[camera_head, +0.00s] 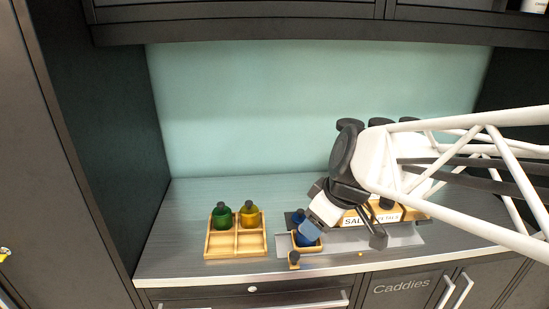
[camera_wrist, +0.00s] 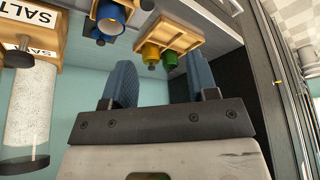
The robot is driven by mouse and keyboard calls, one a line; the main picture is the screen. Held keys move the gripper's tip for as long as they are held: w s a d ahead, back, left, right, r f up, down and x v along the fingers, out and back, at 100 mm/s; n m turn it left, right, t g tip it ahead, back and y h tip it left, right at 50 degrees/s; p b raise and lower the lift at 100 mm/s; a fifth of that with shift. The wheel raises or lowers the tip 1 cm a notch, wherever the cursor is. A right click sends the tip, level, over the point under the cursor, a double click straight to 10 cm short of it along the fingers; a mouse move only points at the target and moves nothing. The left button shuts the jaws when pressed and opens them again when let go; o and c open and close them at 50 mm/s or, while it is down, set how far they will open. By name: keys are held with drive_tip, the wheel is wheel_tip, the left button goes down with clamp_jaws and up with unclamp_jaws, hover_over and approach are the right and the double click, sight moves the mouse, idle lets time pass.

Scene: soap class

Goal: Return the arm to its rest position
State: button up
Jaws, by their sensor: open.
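My gripper (camera_head: 320,214) is above the counter in the head view, in front of the labelled wooden rack and visually close to the blue bottle. In the wrist view my gripper's two blue fingers (camera_wrist: 160,78) are wide apart with nothing between them. My white lattice arm reaches in from the right and hides part of the rack.
A wooden compartment tray (camera_head: 236,255) holds a green bottle (camera_head: 222,217) and a yellow bottle (camera_head: 249,215) in its back compartments; its front ones are empty. The SALT-labelled rack (camera_wrist: 45,18) holds clear tubes. Cabinets hang above.

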drive_tip(key=s+d+m+h, duration=0.3)
drive_tip(key=s+d+m, duration=0.2)
drive_tip(key=s+m, duration=0.4)
drive_tip(key=shift+s+f+g, duration=0.3)
drive_tip(key=shift+s, duration=0.4)
